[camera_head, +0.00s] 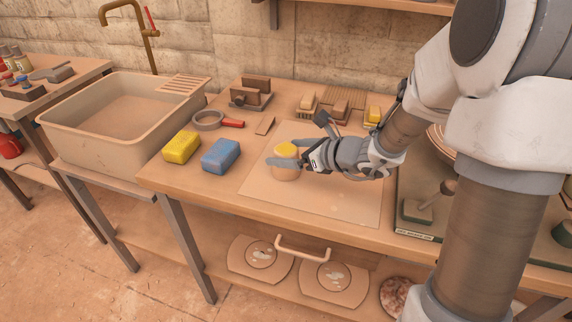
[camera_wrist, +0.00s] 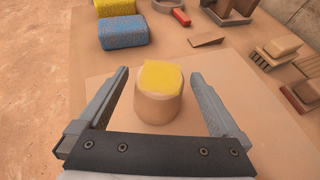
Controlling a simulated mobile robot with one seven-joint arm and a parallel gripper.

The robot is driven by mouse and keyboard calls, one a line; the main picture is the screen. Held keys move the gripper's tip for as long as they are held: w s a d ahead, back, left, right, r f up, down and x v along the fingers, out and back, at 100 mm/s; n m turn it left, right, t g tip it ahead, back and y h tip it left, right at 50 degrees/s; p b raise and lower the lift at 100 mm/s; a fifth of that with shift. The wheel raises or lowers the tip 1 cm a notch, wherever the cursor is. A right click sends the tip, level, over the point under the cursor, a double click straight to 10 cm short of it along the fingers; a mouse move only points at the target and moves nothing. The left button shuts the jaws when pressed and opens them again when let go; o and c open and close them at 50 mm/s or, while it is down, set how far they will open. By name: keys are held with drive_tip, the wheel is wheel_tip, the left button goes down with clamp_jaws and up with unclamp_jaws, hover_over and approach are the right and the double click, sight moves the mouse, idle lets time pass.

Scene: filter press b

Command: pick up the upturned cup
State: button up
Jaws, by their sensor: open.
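The upturned cup (camera_head: 285,173) is a tan, rounded vessel on the pale board (camera_head: 345,201) on the workbench. A yellow block or sponge (camera_head: 287,150) sits on top of it. In the wrist view the cup (camera_wrist: 158,108) stands between the two fingers, with the yellow block (camera_wrist: 161,75) on its upper face. My gripper (camera_head: 290,156) is open, with fingers on either side of the cup. In the wrist view my gripper (camera_wrist: 160,78) shows visible gaps to the cup on both sides. My fingers hide part of the cup in the head view.
A yellow sponge (camera_head: 181,147) and a blue sponge (camera_head: 221,155) lie left of the board. A tape roll (camera_head: 207,120), a wooden wedge (camera_head: 265,125) and brushes (camera_head: 308,103) lie behind. A sink (camera_head: 125,115) stands left. The board's front is clear.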

drive_tip(key=shift+w+a+f, duration=0.2)
drive_tip(key=shift+w+a, duration=0.15)
drive_tip(key=c, duration=1.4)
drive_tip(key=shift+r, duration=0.1)
